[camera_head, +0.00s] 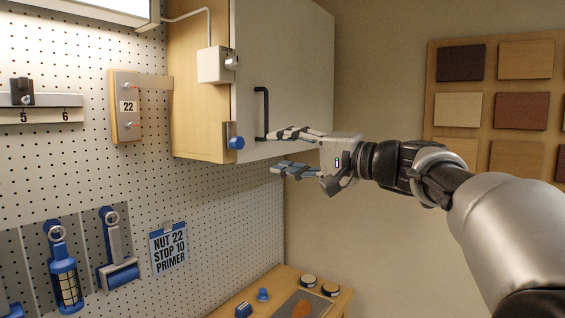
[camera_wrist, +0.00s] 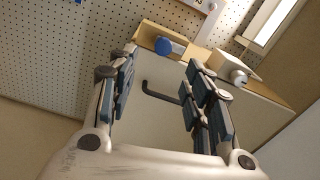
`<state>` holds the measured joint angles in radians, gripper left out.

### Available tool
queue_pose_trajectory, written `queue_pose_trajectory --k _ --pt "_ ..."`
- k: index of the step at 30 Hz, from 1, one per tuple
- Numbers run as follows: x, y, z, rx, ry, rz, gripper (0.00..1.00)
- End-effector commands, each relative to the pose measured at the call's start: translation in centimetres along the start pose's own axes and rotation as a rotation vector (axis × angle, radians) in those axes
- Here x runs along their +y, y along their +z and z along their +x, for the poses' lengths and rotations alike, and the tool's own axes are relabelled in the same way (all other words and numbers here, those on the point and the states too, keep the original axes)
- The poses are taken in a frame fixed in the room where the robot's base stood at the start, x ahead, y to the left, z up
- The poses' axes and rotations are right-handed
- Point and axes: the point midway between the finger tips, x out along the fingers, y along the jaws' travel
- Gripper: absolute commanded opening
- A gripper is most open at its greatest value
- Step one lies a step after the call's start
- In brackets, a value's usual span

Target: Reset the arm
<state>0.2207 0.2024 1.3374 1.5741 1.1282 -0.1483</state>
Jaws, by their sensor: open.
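My gripper (camera_head: 280,151) is open and empty at the end of my outstretched arm. In the head view it is in front of the lower part of the white cabinet door (camera_head: 290,75), near the black handle (camera_head: 261,114). In the wrist view both fingers of my gripper (camera_wrist: 155,95) are spread, and the handle (camera_wrist: 160,92) shows between them, apart from both. The door looks closed against the wooden cabinet (camera_head: 200,130).
A blue knob (camera_head: 236,143) sits at the cabinet's lower edge. A white box (camera_head: 215,64) is fixed above it. Tools hang on the pegboard (camera_head: 150,190) at left. Small items stand on the bench (camera_head: 279,279) below. Wood samples (camera_head: 525,60) hang on the right wall.

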Motion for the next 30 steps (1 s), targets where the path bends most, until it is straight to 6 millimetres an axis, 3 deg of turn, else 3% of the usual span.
queue_pose_trajectory --k 4,8,12,18,24,27,30 --pt "3.0 4.6 -1.0 -0.033 0.158 -0.038 0.46" --pt "8.7 11.1 -4.3 -0.080 0.406 -0.111 0.46" --pt "15.4 17.5 -10.0 -0.137 0.675 -0.216 0.46" --pt "24.1 24.4 -20.0 -0.222 1.016 -0.406 0.46" --pt "30.1 27.8 -28.1 -0.292 1.249 -0.584 0.46" --pt "31.5 28.4 -30.2 -0.311 1.307 -0.635 0.46" --pt "32.1 28.5 -31.0 -0.319 1.332 -0.657 0.46"
